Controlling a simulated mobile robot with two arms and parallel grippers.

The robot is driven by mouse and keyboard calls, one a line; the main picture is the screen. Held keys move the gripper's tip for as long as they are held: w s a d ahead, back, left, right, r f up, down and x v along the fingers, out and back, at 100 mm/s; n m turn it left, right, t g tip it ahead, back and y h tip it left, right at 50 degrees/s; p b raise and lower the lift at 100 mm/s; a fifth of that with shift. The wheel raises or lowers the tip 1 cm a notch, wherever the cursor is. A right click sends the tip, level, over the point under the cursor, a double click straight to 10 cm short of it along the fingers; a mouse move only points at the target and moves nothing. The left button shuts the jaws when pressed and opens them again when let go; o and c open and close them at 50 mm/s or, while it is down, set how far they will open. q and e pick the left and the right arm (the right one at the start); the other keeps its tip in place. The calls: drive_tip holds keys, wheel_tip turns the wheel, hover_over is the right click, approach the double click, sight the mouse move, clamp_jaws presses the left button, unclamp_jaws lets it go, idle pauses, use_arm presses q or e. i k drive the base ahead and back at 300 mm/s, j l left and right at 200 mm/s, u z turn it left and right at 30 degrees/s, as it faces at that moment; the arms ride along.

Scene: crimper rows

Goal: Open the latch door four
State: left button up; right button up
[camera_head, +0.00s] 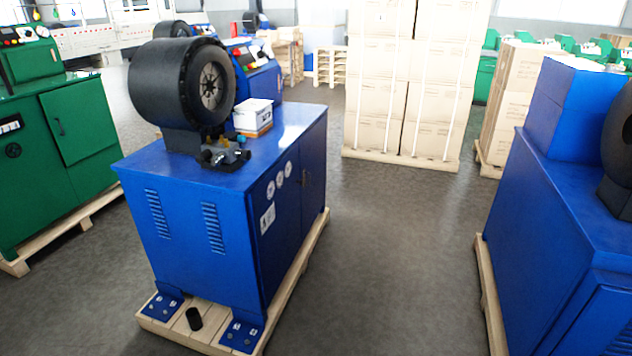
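A blue crimper machine (185,215) stands on a wooden pallet at the left of the middle. Its right side has a door panel (314,172) with a small dark latch or handle (304,179); the door looks shut. No number marks either door as four that I can read. Neither of my grippers is in view.
Another blue machine (560,220) on a pallet stands at the right. Stacked cartons (410,80) stand on a pallet at the back. The grey floor (400,250) between the two blue machines is clear. Pallet edges (297,270) stick out at floor level.

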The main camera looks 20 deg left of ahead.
sight(313, 145)
drive_tip(key=i, duration=0.95)
drive_tip(key=u, duration=0.05)
